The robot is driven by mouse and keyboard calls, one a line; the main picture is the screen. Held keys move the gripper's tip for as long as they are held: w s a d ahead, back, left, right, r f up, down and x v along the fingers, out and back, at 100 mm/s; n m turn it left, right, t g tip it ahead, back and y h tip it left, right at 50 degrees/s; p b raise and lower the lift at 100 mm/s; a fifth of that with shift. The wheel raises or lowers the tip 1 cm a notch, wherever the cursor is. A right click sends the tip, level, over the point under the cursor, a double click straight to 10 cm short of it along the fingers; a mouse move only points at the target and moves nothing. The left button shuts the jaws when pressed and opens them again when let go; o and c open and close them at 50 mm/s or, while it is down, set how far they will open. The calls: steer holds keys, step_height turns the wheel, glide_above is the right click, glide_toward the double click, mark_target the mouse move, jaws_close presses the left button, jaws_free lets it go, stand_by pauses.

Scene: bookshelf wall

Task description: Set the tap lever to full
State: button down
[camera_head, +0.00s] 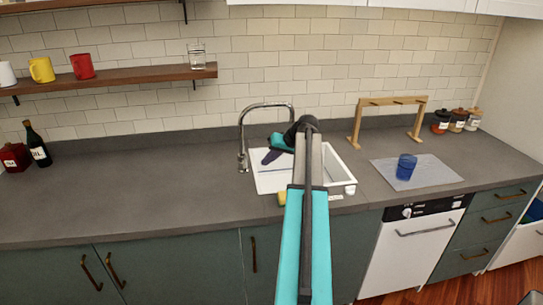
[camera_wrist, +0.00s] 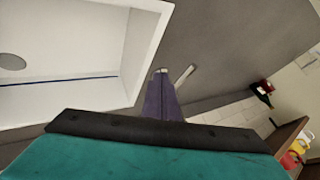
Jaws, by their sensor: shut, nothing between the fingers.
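The chrome tap (camera_head: 243,140) stands on the counter at the sink's left back corner, its gooseneck spout arching right over the basin. Its lever is too small to make out clearly in the head view. In the wrist view a thin pale bar (camera_wrist: 186,75), possibly the lever, shows just beyond the fingertips. My gripper (camera_head: 269,157) is over the white sink (camera_head: 272,183), to the right of the tap's base. Its purple fingers (camera_wrist: 163,90) are shut and empty in the wrist view. I cannot tell whether they touch the tap.
A yellow sponge (camera_head: 282,199) and a small white item (camera_head: 350,189) are at the sink's front edge. A blue cup (camera_head: 406,167) stands on a grey mat (camera_head: 437,178) at right, before a wooden rack (camera_head: 356,125). A shelf (camera_head: 130,78) hangs above left.

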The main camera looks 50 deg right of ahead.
mark_target(244, 163)
steer(key=w, duration=0.1)
steer(key=w+a+f+p, duration=0.2)
steer(key=w, duration=0.1)
steer(key=shift+a, duration=0.25)
steer(key=shift+w+a+p, duration=0.35)
steer(key=shift+w+a, duration=0.1)
steer(key=shift+w, duration=0.05)
steer(key=shift+s+a, duration=0.1)
steer(key=shift+a, duration=0.35)
steer(key=shift+d, duration=0.5)
